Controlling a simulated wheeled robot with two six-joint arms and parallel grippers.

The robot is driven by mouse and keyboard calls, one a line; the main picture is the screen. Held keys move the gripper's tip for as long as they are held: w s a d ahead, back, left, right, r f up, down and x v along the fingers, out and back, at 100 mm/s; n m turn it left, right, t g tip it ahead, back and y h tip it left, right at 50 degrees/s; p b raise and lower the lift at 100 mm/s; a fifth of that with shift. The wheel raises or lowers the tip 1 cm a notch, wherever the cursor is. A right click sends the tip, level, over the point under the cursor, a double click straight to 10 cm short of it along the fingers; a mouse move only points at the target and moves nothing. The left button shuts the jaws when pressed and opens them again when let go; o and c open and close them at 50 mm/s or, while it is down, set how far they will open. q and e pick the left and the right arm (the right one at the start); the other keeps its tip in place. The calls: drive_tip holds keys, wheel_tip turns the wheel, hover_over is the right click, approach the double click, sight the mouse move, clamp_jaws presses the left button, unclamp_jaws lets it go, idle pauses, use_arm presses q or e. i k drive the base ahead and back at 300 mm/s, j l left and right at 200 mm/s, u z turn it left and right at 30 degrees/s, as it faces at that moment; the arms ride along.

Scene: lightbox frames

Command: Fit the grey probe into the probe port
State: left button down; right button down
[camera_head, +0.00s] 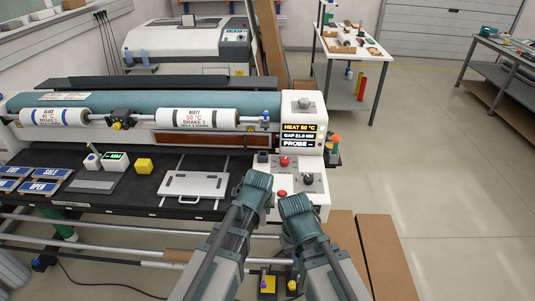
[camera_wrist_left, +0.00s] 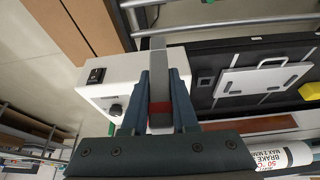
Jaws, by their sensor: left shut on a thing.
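My left gripper (camera_head: 258,184) is over the front left of the white control panel (camera_head: 316,196). In the left wrist view its fingers (camera_wrist_left: 160,72) are shut on a grey bar, which looks like the grey probe (camera_wrist_left: 158,88); a red band shows low on it. The probe is hidden in the head view. In the left wrist view a dark square fitting (camera_wrist_left: 96,76) sits on the panel, apart from the probe; it may be the probe port, but I cannot be sure. My right gripper (camera_head: 296,207) is at the panel's front edge, its fingers hidden.
The panel carries a red knob (camera_head: 284,161) and a black knob (camera_head: 308,179). Its display (camera_head: 300,134) reads PROBE with dashes. A white plate (camera_head: 195,186) and a yellow block (camera_head: 144,166) lie on the dark bench to the left. Metal rails (camera_head: 110,242) run along the front.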

sight(135, 195)
drive_tip(key=i, duration=0.75)
drive_tip(key=i+j, duration=0.2)
drive_tip(key=j, duration=0.15)
